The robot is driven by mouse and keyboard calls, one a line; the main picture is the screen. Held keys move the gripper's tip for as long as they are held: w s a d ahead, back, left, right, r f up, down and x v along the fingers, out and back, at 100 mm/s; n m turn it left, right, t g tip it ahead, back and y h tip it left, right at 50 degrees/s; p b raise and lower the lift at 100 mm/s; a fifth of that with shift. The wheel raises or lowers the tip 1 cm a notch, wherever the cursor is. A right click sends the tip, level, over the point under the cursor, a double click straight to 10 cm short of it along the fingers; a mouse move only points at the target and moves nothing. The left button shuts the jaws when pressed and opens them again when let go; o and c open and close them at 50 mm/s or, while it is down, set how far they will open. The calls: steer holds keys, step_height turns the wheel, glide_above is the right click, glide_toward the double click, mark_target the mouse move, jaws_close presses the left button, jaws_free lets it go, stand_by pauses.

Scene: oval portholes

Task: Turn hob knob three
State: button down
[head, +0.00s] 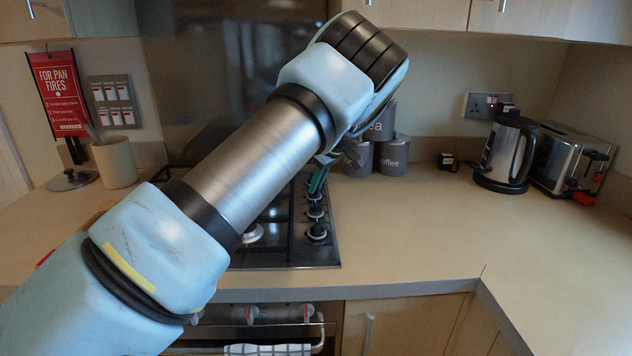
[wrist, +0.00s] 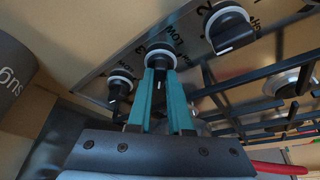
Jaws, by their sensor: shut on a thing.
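My gripper (wrist: 160,68) points at the hob's control strip (wrist: 130,50). Its two teal fingers are shut on a black knob with a pale ring, hob knob three (wrist: 160,55); a partly hidden mark like a 3 is printed beside it. A knob by a printed 2 (wrist: 228,28) is up and to the right, and another knob (wrist: 121,84) is lower left. In the head view the teal fingers (head: 318,180) reach down at the hob's right edge, and my arm hides much of the hob (head: 300,255).
Grey canisters (head: 393,157) stand just behind the knobs. A kettle (head: 505,155) and toaster (head: 570,160) are at the right. The worktop (head: 420,225) right of the hob is clear. An oven rail with a towel (head: 268,350) is below. Black pan supports (wrist: 265,85) lie beside the knobs.

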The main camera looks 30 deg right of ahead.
steer(key=shift+w+d+n+g+y, duration=0.1)
steer(key=shift+n+g+y, duration=0.2)
steer(key=shift+n, duration=0.75)
steer(key=shift+d+n+g+y, duration=0.1)
steer(key=shift+n+g+y, duration=0.15)
steer(key=shift+n, duration=0.8)
steer(key=c, duration=0.8)
jaws_free()
steer(key=shift+r, duration=0.1)
steer(key=b+v, duration=0.3)
steer(key=v, duration=0.7)
steer(key=shift+d+r, duration=0.15)
steer(key=shift+r, duration=0.1)
